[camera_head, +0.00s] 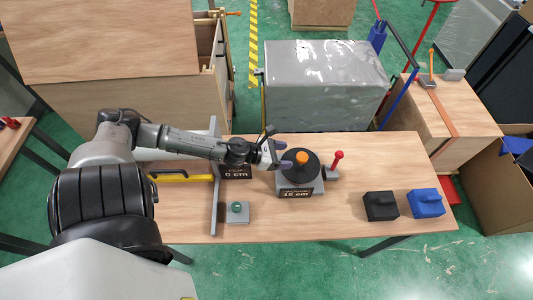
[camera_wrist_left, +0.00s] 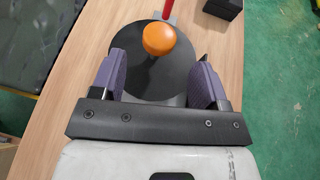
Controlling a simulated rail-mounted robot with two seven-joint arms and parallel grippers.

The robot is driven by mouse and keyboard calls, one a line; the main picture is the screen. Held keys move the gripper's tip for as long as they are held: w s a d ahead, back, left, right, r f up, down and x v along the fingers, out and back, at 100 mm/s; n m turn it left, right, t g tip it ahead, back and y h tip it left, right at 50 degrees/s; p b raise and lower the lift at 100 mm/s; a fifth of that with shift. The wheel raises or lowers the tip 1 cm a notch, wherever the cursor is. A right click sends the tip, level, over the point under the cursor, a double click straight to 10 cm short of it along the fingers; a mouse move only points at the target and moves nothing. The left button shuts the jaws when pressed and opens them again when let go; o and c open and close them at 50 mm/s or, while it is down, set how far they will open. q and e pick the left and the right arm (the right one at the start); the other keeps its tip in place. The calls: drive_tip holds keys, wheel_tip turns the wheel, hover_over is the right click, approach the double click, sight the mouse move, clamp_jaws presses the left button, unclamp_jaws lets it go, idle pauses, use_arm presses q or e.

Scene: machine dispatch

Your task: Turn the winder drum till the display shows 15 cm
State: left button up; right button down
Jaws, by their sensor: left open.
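The winder drum (camera_head: 311,168) is a black disc with an orange knob (camera_head: 302,158), on a grey base on the table. A plate on the base front (camera_head: 297,193) reads 15 cm, with a smaller line above too small to read. A dark display (camera_head: 237,172) left of it reads 0 cm. My left gripper (camera_head: 283,157) is open at the drum's left side. In the left wrist view its purple fingers (camera_wrist_left: 159,62) stand either side of the black drum (camera_wrist_left: 150,85), and the orange knob (camera_wrist_left: 159,39) lies just beyond the fingertips. Contact is unclear. My right gripper is out of view.
A red-knobbed lever (camera_head: 337,158) stands right of the drum. A grey box with a green button (camera_head: 237,208) is at the front left. A grey upright panel (camera_head: 216,190) and yellow bar (camera_head: 180,178) lie near my arm. Black (camera_head: 381,206) and blue (camera_head: 426,203) blocks sit right.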

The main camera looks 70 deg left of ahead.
use_arm(q)
drive_tip(key=v, duration=0.6)
drive_tip(key=shift+s, duration=0.1)
drive_tip(key=shift+a, duration=0.1)
idle(0.6)
